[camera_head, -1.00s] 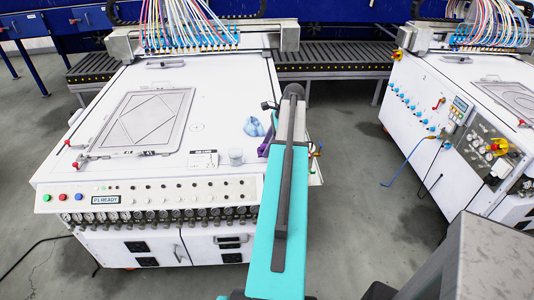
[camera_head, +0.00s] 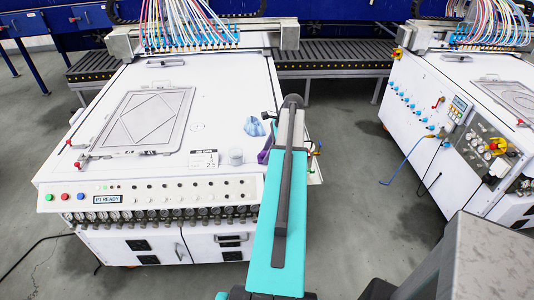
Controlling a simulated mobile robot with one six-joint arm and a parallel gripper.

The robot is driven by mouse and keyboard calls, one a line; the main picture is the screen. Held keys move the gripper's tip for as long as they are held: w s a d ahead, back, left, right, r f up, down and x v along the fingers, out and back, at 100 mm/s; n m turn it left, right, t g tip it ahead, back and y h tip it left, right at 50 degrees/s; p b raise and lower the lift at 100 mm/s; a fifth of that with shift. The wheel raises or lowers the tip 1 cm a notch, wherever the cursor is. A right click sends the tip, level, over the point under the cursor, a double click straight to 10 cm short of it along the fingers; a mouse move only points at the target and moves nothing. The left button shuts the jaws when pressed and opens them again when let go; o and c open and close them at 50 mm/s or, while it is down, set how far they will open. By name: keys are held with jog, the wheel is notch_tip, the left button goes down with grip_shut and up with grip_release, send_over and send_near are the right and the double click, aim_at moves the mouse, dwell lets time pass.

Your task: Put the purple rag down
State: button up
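The purple rag (camera_head: 264,154) shows as a small patch at the right front of the white machine's top, just left of my teal arm. The arm covers the rest of it, so I cannot tell whether it is held or touches the surface. My gripper's fingers are hidden behind my own arm. Only a small dark part near the wrist shows beside the arm.
The white machine's top (camera_head: 222,100) has a framed plate (camera_head: 145,120) on its left. A light blue cloth (camera_head: 254,127), a clear cup (camera_head: 236,156) and a small card (camera_head: 204,159) are near the rag. A second white machine (camera_head: 430,95) stands right, across a floor gap.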

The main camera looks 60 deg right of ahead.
jog(key=o, duration=0.4)
jog(key=shift+r, duration=0.25)
jog(key=shift+b+v, duration=1.8)
jog(key=shift+v, duration=4.15)
